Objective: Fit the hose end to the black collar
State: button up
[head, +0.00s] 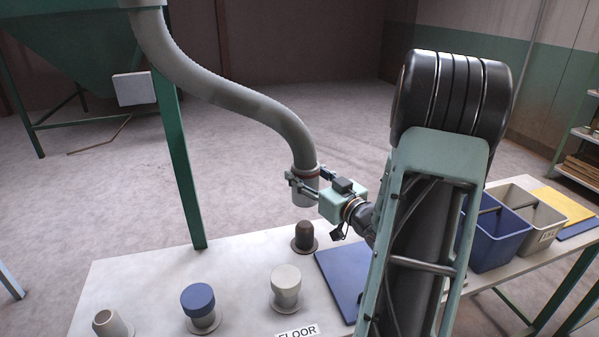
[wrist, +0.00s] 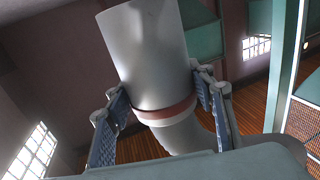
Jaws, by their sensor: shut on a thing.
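The grey ribbed hose (head: 235,100) hangs from the hopper in an S-curve. Its smooth pale end (head: 306,198) has a reddish band above it and points down. My gripper (head: 307,182) is shut around the hose end, a finger on each side. In the wrist view my gripper (wrist: 157,88) has its padded fingers on both sides of the pale hose end (wrist: 145,50), by the reddish band (wrist: 165,110). The black collar (head: 304,232) is a dark brown-black stub with a round flange on the table. The hose end is above it, apart from it.
The white table (head: 150,275) also bears a blue-topped collar (head: 198,299), a cream one (head: 285,280) and an open beige one (head: 108,322). A blue mat (head: 343,275) and blue bin (head: 497,240) are to the right. A green hopper leg (head: 180,160) stands behind.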

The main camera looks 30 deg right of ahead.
jog(key=shift+f+b, duration=3.8)
jog(key=shift+f, duration=1.2)
jog(key=o, duration=1.4)
jog(key=shift+o, duration=0.2)
jog(key=shift+s, duration=0.1)
jog(key=s, duration=1.2)
jog(key=shift+d, duration=0.2)
jog(key=shift+w, duration=0.1)
